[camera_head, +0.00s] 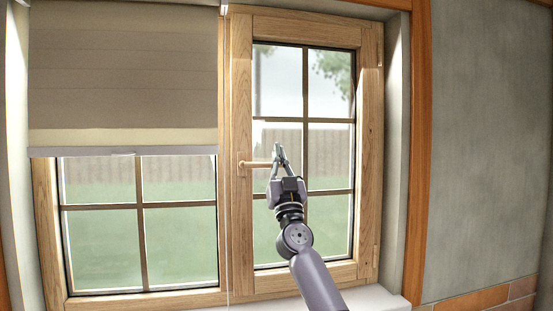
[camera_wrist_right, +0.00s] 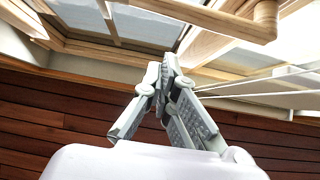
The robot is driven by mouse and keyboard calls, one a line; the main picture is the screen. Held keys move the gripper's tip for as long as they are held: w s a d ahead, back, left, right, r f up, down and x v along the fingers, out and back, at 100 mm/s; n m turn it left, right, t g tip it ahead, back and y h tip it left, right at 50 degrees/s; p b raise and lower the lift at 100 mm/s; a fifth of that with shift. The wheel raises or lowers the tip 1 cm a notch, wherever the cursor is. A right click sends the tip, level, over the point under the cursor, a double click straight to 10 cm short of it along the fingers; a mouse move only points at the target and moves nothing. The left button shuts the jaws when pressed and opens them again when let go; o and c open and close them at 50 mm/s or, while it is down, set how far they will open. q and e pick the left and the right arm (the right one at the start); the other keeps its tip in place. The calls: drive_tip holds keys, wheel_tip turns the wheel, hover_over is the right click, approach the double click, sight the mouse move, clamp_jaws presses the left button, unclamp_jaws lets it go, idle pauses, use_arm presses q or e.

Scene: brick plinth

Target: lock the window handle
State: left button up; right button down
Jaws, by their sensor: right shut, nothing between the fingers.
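The window handle (camera_head: 258,164) is a light wooden lever on the left stile of the right window sash (camera_head: 241,110). It lies level, pointing right from its mount. My right gripper (camera_head: 279,150) is shut and empty at the handle's right end, with its fingers pointing up. The head view does not show whether they touch. In the right wrist view, the shut fingertips (camera_wrist_right: 169,62) sit apart in the picture from the handle (camera_wrist_right: 215,18), which crosses the upper right. My left gripper is not in view.
A grey-beige blind (camera_head: 124,75) covers the upper left pane, with its cord (camera_head: 227,240) hanging beside the right sash. A white sill (camera_head: 375,299) runs below. A grey wall (camera_head: 480,150) is at the right.

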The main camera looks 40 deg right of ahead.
sight(263, 165)
drive_tip(key=w+f+b, duration=0.1)
drive_tip(key=w+d+b, duration=0.1)
drive_tip(key=b, duration=0.1)
drive_tip(key=shift+w+d+f, duration=0.15)
drive_tip(key=shift+w+f, duration=0.05)
drive_tip(key=shift+f, duration=0.15)
drive_tip(key=shift+b, duration=0.4)
